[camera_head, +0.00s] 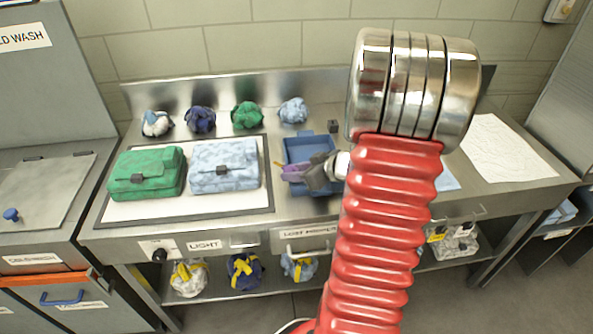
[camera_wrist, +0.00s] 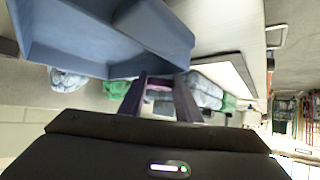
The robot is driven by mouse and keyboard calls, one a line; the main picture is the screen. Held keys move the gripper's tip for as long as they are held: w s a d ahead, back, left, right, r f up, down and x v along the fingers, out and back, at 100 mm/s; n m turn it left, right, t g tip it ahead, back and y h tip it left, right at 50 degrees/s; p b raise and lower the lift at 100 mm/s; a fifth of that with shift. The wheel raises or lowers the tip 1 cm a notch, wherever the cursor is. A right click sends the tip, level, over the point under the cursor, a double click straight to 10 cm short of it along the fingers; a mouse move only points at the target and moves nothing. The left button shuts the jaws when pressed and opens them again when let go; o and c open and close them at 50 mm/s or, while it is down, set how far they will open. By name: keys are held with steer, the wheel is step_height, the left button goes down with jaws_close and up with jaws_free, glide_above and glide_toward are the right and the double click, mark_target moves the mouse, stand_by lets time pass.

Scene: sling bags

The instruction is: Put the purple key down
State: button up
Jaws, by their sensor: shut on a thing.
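My gripper (camera_head: 312,176) is at the blue tray on the steel counter, reaching in from the right. It is shut on the purple key (camera_head: 291,173), which sticks out to the left of the fingers in the head view. In the wrist view the dark fingers (camera_wrist: 160,98) reach past the tray's edge, and the key is hard to tell apart from them. The key appears over the tray's front part; whether it touches the tray I cannot tell.
The blue tray (camera_head: 298,150) stands right of a white light panel (camera_head: 236,206) bearing a green bag (camera_head: 146,175) and a pale blue bag (camera_head: 224,167). Several crumpled bundles line the back. A small dark block (camera_head: 333,126) sits behind the tray. White paper (camera_head: 505,150) lies at right.

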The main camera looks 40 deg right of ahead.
steer(key=shift+f, duration=0.4)
steer(key=o, duration=1.1)
steer(key=shift+o, duration=0.2)
steer(key=shift+r, duration=0.1)
steer(key=shift+r, duration=0.5)
steer(key=v, duration=1.2)
